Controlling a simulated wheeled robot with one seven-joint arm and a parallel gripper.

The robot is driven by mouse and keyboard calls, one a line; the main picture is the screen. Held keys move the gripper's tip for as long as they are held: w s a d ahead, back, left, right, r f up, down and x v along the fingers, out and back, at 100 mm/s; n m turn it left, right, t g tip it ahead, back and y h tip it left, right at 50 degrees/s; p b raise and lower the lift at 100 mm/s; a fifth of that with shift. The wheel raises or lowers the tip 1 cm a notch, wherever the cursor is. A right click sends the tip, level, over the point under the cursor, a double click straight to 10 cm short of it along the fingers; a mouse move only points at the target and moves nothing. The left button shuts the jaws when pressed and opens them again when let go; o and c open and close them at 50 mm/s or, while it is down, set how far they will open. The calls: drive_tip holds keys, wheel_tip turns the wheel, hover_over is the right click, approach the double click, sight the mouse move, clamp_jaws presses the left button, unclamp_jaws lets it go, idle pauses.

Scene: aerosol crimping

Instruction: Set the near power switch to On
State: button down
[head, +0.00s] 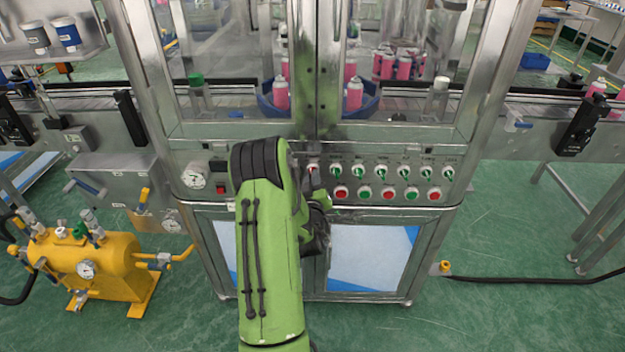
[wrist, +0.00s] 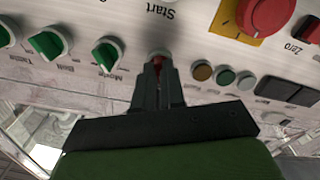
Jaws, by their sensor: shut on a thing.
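The power switch (wrist: 158,61) shows in the wrist view as a small red knob on the grey control panel, between the fingertips of my gripper (wrist: 157,70). The fingers are shut on it from its two sides. The fingers hide much of the knob, so its exact turn and its own label cannot be read. In the head view the red switch (head: 313,169) shows at the left end of the upper row of knobs, just right of my green arm, which hides most of my gripper.
Green knobs (wrist: 107,52) stand close beside the gripped switch. A red emergency button (wrist: 265,12) on a yellow plate and small round buttons (wrist: 202,72) are on the other side. Glass doors (head: 390,70) rise above the panel. A yellow tank (head: 95,262) stands at left.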

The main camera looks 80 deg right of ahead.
drive_tip(key=m+p, duration=0.1)
drive_tip(key=m, duration=0.9)
drive_tip(key=shift+m+p, duration=0.3)
drive_tip(key=shift+p, duration=0.05)
idle(0.3)
drive_tip(key=c, duration=1.2)
unclamp_jaws()
drive_tip(key=shift+f, duration=0.1)
